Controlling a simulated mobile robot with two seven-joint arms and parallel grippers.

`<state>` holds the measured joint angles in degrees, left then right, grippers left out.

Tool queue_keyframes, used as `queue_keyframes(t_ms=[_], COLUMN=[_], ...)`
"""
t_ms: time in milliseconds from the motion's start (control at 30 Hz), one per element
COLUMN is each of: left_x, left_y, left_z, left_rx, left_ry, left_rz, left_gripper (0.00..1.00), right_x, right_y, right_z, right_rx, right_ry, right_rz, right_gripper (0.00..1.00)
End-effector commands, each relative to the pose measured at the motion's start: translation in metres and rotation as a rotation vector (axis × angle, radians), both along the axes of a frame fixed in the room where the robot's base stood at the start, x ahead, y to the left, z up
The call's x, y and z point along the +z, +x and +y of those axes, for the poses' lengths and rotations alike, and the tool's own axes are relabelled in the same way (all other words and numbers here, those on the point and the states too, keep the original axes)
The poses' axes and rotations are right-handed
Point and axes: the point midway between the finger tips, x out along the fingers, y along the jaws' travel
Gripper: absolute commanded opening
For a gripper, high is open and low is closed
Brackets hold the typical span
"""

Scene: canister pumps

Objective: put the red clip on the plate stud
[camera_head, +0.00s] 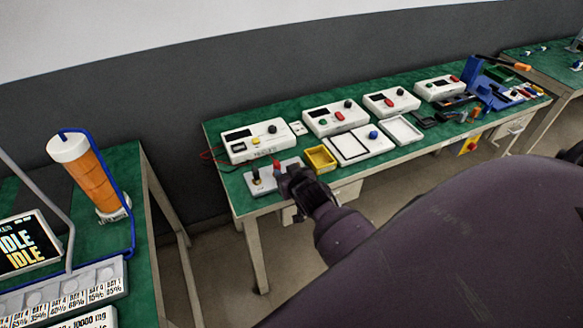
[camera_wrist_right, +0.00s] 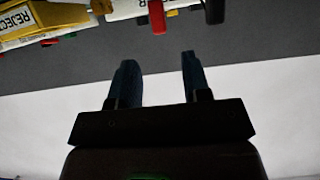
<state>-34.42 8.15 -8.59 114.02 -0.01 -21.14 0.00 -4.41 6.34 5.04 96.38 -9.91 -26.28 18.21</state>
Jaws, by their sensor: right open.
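The red clip (camera_head: 277,168) stands upright at the right side of a pale plate (camera_head: 262,188) at the near left of the green bench. A dark stud (camera_head: 256,175) with a yellowish base rises from the plate's left part. My right gripper (camera_head: 285,174) is beside the clip in the head view, partly covering the plate's right end. In the right wrist view its two fingers (camera_wrist_right: 159,72) are apart with nothing between them. The red clip (camera_wrist_right: 157,17) shows beyond the fingertips, roughly in line with the gap. My left gripper is not in view.
A yellow bin (camera_head: 320,158) stands right of the plate, with white trays (camera_head: 399,130) beyond. White pump boxes (camera_head: 252,142) line the back. My right arm covers the lower right. A left table holds an orange canister (camera_head: 92,175) and an IDLE display (camera_head: 28,243).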

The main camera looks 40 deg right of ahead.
Motion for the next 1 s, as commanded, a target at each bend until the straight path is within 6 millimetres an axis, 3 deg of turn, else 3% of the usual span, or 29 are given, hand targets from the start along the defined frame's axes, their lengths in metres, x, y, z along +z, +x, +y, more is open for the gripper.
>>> queue_keyframes(t_ms=[367,467,600,800,1000], left_x=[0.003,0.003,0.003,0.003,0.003], left_y=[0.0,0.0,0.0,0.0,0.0], left_z=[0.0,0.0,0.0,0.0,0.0], left_rx=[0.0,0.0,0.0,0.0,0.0], left_ry=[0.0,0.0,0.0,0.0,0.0], left_rz=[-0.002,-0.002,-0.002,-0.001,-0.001], left_gripper=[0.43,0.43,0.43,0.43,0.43], right_x=[0.009,-0.002,-0.024,-0.041,-0.045], right_y=[-0.036,-0.059,-0.111,-0.18,-0.212], right_z=[0.009,0.017,0.037,0.068,0.084], right_rx=[0.009,0.04,0.117,0.217,0.263], right_ry=[-0.005,-0.021,-0.049,-0.069,-0.073], right_rz=[0.008,0.033,0.084,0.138,0.16], right_gripper=[0.44,0.44,0.44,0.44,0.44])
